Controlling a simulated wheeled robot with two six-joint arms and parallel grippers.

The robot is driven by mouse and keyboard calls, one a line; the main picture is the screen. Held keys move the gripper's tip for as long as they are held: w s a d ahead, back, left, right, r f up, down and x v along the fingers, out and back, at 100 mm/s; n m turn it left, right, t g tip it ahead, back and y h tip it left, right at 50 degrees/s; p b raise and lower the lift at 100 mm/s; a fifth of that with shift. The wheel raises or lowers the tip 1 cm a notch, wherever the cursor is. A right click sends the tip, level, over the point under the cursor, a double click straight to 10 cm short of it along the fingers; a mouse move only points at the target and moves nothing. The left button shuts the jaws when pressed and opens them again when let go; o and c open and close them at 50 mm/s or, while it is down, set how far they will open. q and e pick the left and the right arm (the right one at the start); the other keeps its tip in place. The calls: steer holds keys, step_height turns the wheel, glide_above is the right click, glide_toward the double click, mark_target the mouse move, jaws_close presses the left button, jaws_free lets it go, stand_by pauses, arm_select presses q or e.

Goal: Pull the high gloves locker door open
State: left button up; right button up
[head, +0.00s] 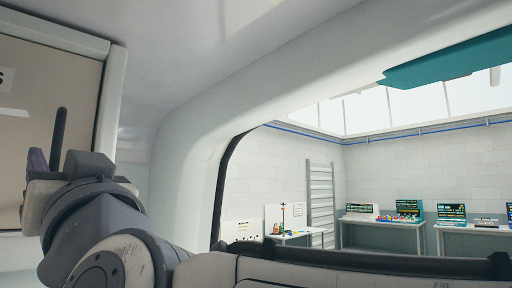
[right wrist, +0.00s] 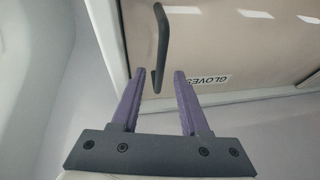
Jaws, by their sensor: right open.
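The gloves locker door (head: 50,100) is a beige panel in a pale frame at the left of the head view, and it looks shut. It also fills the upper part of the right wrist view (right wrist: 235,45), with a white GLOVES label (right wrist: 208,79). Its dark bar handle (right wrist: 162,45) shows there, and in the head view (head: 59,135). My right gripper (right wrist: 160,73) is open, with purple fingers. The handle's near end appears between the fingertips, with a gap on both sides; I cannot tell the depth. My left gripper is out of view.
A white curved wall and opening frame (head: 185,145) stand right of the locker. A teal panel (head: 450,62) hangs at upper right. Beyond the opening are benches with equipment (head: 385,222) and a ladder-like rack (head: 320,200) in a white-walled room.

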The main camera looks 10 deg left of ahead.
mark_target(55, 155)
steer(key=p+x, duration=0.1)
steer(key=x, duration=0.3)
jaws_close()
steer(key=shift+f, duration=0.1)
stand_by(1.4)
